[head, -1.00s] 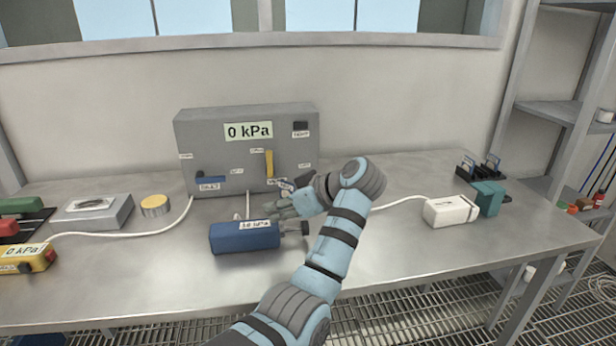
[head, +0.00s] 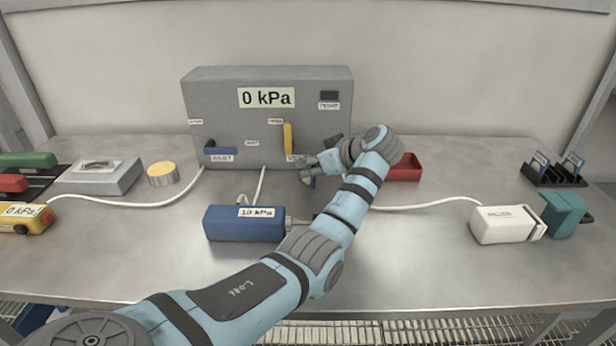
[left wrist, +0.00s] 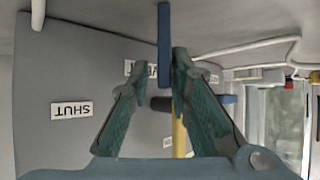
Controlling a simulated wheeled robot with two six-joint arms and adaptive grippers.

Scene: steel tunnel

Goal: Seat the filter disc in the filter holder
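My left gripper (head: 312,167) is in front of the grey panel, near the lower end of its yellow lever. Its two teal-lined fingers are open in the left wrist view (left wrist: 160,72), and nothing is visibly gripped. A small blue bar (left wrist: 164,40) shows by the fingertips; I cannot tell its distance. The yellow lever (left wrist: 178,136) shows between the fingers. No part is clearly recognisable as the filter disc or filter holder. A round, yellow-topped piece (head: 162,174) stands at the left, beside a low grey box (head: 100,178) with a pale top. My right gripper is not in view.
The grey panel (head: 225,110) reads 0 kPa. A blue cylinder unit (head: 240,225) lies before it. A red tray (head: 405,168) is behind my wrist. A white unit (head: 500,225), teal block (head: 563,213) and black rack (head: 552,178) stand right. White hoses cross the bench.

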